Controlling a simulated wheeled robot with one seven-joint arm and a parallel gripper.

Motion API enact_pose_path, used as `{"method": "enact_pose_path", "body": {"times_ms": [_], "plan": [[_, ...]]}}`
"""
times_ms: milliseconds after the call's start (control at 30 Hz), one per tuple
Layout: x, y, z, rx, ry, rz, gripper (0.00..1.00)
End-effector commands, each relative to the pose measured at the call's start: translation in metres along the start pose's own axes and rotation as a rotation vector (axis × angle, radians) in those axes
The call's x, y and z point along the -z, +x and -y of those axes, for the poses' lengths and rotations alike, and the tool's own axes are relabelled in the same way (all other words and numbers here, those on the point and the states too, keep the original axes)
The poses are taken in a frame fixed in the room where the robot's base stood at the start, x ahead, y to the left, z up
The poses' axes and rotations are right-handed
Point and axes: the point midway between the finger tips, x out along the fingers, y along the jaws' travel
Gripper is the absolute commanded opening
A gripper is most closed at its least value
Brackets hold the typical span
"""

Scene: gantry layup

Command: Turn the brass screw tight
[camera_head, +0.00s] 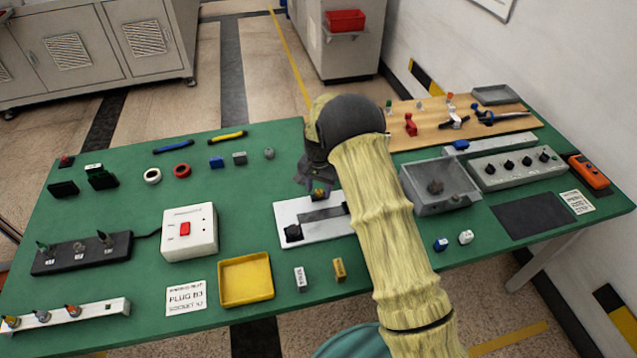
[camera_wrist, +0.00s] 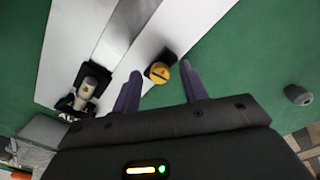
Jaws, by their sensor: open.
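The brass screw (camera_head: 319,193) stands on the white plate (camera_head: 283,212) near the middle of the table. In the wrist view its round yellow head (camera_wrist: 159,71) shows beside a small black block. My gripper (camera_head: 312,180) is over the plate's back edge, close to the screw. In the wrist view the two purple fingers (camera_wrist: 160,85) are apart, with the screw head between and just beyond them. I cannot tell whether a finger touches it. A dark clamp-like part with a pale cylinder (camera_wrist: 88,92) is on the plate to the left.
A yellow tray (camera_head: 246,279) and a white box with a red switch (camera_head: 190,232) are left of the plate. A grey bin (camera_head: 440,186) stands to the right, beyond my arm. A grey knob-like piece (camera_head: 269,153) lies behind the plate.

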Motion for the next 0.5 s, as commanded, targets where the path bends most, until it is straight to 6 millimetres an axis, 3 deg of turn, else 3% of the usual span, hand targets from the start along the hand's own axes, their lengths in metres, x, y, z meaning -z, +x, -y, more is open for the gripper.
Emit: {"method": "enact_pose_path", "body": {"times_ms": [233,500], "plan": [[0.001,-0.021,0.000,0.001,0.000,-0.002,0.43],[0.001,-0.072,0.001,0.003,-0.001,-0.004,0.43]]}}
